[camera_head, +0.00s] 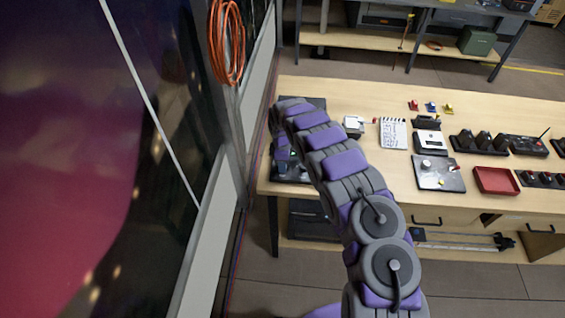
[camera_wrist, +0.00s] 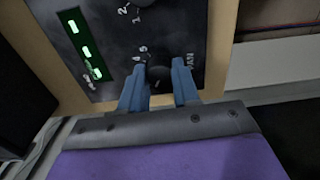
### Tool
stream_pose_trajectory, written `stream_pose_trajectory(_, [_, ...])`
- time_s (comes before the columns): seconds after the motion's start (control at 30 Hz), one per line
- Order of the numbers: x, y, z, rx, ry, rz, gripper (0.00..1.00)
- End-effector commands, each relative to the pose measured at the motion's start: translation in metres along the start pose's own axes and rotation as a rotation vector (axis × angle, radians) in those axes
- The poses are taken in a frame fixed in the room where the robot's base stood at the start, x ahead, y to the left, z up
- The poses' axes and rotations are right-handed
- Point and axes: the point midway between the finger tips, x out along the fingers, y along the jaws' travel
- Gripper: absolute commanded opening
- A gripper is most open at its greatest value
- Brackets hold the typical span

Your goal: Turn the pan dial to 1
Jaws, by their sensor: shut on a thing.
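In the wrist view, a dark panel (camera_wrist: 110,42) carries a black round dial (camera_wrist: 158,74) with a "PAN" label at its right. My gripper (camera_wrist: 160,78) has its two blue fingers on either side of the dial and is shut on it. Part of the dial is hidden between the fingers, and I cannot read its setting. In the head view, my arm reaches over the left end of the table to the panel (camera_head: 290,172), and my gripper is hidden behind the arm.
On the table (camera_head: 350,92), a notepad (camera_head: 393,133), a red tray (camera_head: 496,180) and several devices lie to the right. A glass wall with an orange cable coil (camera_head: 227,42) stands close at the left.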

Motion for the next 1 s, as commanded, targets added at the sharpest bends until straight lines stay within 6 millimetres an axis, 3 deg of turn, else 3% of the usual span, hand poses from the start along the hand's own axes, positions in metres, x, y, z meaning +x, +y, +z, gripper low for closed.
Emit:
stream_pose_trajectory(0.23, [-0.001,0.002,0.0,0.0,0.001,0.006,0.0])
stream_pose_trajectory(0.27, [-0.001,0.002,0.0,0.0,0.001,0.006,0.34])
stream_pose_trajectory(0.5, [-0.001,0.001,0.0,0.001,0.0,0.004,0.56])
stream_pose_trajectory(0.77, [-0.002,0.001,0.001,0.001,0.0,0.003,0.56])
stream_pose_trajectory(1.0, [-0.03,0.001,0.0,0.002,0.001,0.006,0.56])
